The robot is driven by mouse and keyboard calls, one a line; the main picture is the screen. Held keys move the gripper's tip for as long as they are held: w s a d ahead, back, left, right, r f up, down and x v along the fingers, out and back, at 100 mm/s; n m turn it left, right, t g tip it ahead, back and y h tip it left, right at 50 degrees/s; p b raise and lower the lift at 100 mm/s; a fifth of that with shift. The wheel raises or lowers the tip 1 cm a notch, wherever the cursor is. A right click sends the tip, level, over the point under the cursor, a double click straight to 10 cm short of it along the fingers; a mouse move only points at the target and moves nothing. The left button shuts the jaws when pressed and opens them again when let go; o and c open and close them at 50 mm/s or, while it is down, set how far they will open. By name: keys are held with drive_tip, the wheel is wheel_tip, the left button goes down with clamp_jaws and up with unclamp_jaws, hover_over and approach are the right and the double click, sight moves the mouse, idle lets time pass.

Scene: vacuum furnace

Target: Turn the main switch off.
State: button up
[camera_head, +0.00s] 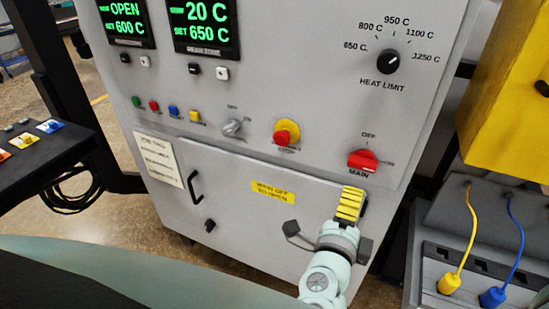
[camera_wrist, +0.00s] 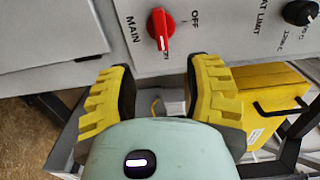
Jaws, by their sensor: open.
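The red main switch (camera_head: 362,160) is on the lower right of the grey furnace panel. Its handle lies sideways, pointing toward the ON mark, with OFF printed above it. In the wrist view the switch (camera_wrist: 160,30) shows ahead of the gap between my fingers. My gripper (camera_head: 350,203), with yellow ridged fingers, is below the switch in the head view and apart from it. In the wrist view my gripper (camera_wrist: 162,82) is open, with nothing between the fingers.
A red button on a yellow base (camera_head: 286,133) and a grey knob (camera_head: 232,128) sit left of the switch. The heat limit knob (camera_head: 388,61) is above. A yellow box (camera_head: 510,100) and plugged cables stand at right.

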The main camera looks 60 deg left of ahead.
sight(360, 166)
drive_tip(key=p+x, duration=0.4)
drive_tip(key=x, duration=0.8)
drive_tip(key=shift+w+a+r+p, duration=0.15)
drive_tip(key=shift+w+p, duration=0.2)
drive_tip(key=shift+w+a, duration=0.3)
drive_tip(key=shift+w, duration=0.3)
drive_tip(key=shift+o, duration=0.3)
clamp_jaws()
drive_tip(key=shift+d, duration=0.1)
